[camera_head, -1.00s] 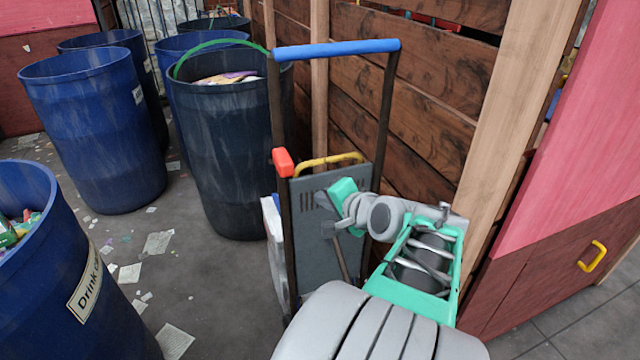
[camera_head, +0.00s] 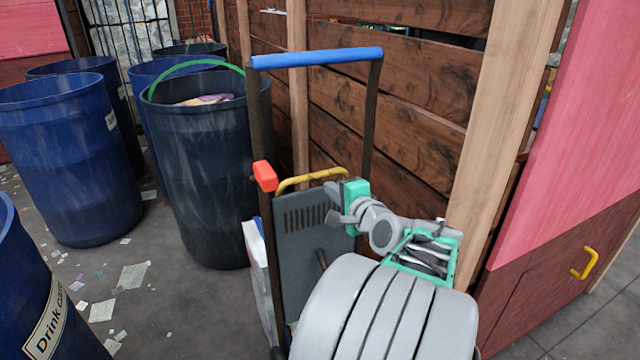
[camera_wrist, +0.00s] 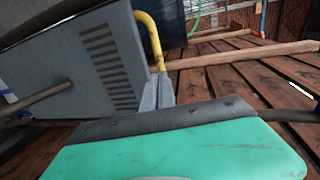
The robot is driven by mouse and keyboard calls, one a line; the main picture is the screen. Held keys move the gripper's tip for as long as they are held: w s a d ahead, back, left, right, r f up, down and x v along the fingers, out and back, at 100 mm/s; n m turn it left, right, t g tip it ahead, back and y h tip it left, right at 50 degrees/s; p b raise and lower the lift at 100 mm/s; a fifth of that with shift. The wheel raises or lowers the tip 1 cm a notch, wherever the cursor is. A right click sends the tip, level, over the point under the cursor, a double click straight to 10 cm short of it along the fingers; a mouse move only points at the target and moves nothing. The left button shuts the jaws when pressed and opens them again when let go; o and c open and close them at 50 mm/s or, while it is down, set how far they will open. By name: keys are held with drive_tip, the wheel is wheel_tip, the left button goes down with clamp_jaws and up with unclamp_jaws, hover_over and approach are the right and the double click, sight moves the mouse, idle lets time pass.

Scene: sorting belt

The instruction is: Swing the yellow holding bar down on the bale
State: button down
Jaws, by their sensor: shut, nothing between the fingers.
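The yellow holding bar (camera_head: 312,177) stands up as a bent loop along the top of a grey slotted plate (camera_head: 302,232) on an upright trolley. It also shows in the wrist view (camera_wrist: 149,33), running down beside the plate. A white block (camera_head: 256,252), perhaps the bale, shows behind the plate at its left; most of it is hidden. My gripper (camera_head: 333,217) is at the plate's upper right, just below the bar's right end. In the wrist view its fingers (camera_wrist: 157,95) are together and empty, close to the bar's lower end; I cannot tell whether they touch it.
The trolley has a blue top handle (camera_head: 318,57) and a red knob (camera_head: 265,176). A dark blue barrel (camera_head: 205,175) stands close at its left, with more barrels beyond. A plank wall (camera_head: 400,110) is close behind. The floor at left has scattered paper.

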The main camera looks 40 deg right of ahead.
sight(315, 177)
drive_tip(key=b+x, duration=0.1)
drive_tip(key=x, duration=0.5)
drive_tip(key=shift+w+f, duration=0.15)
drive_tip(key=shift+w, duration=0.1)
drive_tip(key=shift+w+d, duration=0.2)
drive_tip(key=shift+w, duration=0.2)
